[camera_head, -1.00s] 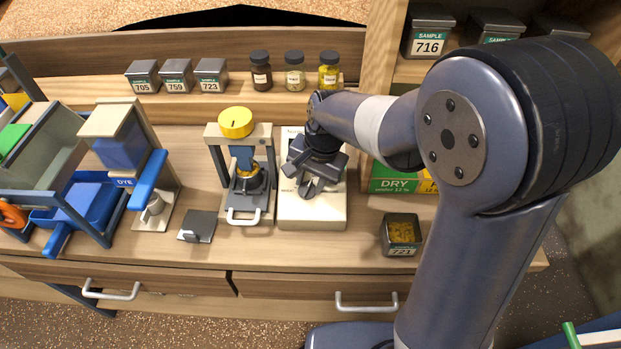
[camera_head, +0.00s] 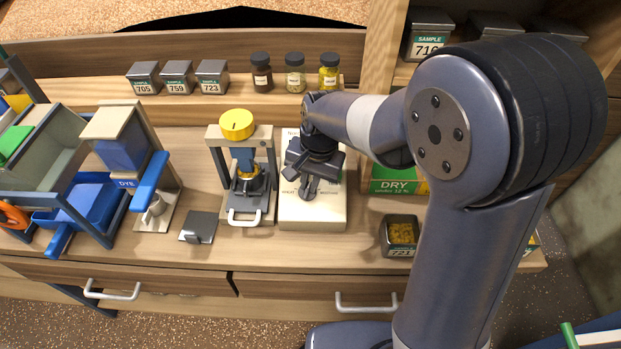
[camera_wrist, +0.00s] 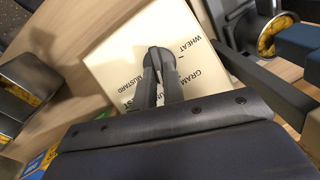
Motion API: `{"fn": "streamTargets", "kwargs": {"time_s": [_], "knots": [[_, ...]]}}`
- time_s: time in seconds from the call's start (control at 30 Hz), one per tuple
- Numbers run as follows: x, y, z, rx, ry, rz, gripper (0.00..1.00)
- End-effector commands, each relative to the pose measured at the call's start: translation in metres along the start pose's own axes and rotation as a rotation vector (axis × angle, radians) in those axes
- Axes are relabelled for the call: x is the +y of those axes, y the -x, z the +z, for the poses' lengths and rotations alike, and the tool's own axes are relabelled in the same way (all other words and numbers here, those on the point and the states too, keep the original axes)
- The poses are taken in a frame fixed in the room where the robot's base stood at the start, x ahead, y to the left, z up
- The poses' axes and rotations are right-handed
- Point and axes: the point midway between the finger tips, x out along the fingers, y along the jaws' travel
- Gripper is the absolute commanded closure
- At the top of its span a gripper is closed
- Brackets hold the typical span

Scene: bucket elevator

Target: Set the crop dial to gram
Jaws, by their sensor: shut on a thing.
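The cream meter box (camera_head: 318,216) stands on the bench, and its top face (camera_wrist: 108,58) fills the middle of the wrist view. Printed words WHEAT (camera_wrist: 190,43), GRAM (camera_wrist: 190,76) and MUSTARD (camera_wrist: 128,80) surround the dial spot. My gripper (camera_head: 307,193) points down onto the top of the box. In the wrist view my gripper (camera_wrist: 158,58) has its two dark fingers close together, shut on the crop dial. The fingers cover most of the dial, so I cannot tell which word its pointer faces.
A press with a yellow knob (camera_head: 237,125) stands close left of the meter. An open sample tin (camera_head: 402,235) is to the right, near the front edge. A DRY box (camera_head: 393,181) stands behind it. Jars and tins line the back shelf.

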Motion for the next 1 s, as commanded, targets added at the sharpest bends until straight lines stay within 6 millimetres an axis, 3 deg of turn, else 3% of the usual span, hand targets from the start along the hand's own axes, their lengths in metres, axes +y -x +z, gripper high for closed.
{"fn": "streamTargets", "kwargs": {"time_s": [0.6,1.0], "knots": [[-0.011,0.000,0.003,0.000,0.474,0.214,1.00],[-0.013,-0.001,0.004,0.001,0.655,0.296,1.00]]}}
